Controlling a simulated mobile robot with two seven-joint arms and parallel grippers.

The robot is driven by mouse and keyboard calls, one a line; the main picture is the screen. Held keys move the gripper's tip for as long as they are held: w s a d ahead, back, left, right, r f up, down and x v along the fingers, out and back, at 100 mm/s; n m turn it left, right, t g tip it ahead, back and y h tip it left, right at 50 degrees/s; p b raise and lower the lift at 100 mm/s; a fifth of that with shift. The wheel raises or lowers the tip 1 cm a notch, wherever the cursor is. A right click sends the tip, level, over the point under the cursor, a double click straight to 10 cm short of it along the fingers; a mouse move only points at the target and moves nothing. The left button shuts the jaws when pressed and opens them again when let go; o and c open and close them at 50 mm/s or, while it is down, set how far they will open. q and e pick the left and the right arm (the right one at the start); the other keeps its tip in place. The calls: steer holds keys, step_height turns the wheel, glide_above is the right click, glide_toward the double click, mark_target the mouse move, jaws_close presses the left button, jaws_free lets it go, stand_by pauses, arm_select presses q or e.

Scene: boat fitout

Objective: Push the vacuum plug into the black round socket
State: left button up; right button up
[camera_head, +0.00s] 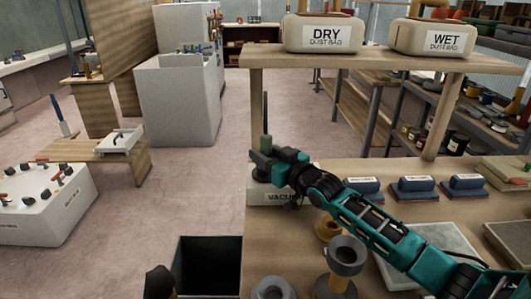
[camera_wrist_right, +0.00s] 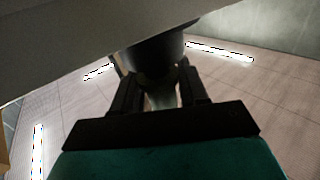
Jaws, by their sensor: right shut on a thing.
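My right gripper (camera_head: 279,163) comes in over the bench from the right. In the right wrist view the two fingers (camera_wrist_right: 160,90) close around a dark round body (camera_wrist_right: 152,55). The black round socket (camera_head: 261,174) sits on a pale box marked "VACU…" (camera_head: 257,196), just below the gripper. The gripper partly hides the join, so I cannot tell whether plug and socket touch.
A shelf with "DRY" (camera_head: 325,34) and "WET" (camera_head: 433,37) dust bags stands behind the arm. Blue-topped blocks (camera_head: 412,189) lie on the bench to the right. Round dark-topped fittings (camera_head: 346,255) stand in front, and a black open bin (camera_head: 207,266) stands at the left edge.

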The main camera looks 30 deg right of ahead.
steer(key=shift+f+b, duration=0.5)
steer(key=shift+f, duration=0.4)
steer(key=shift+s+f, duration=0.1)
steer(key=shift+f, duration=0.3)
steer(key=o, duration=1.2)
steer(key=shift+c, duration=0.2)
steer(key=shift+r, duration=0.1)
steer(key=shift+d, duration=0.1)
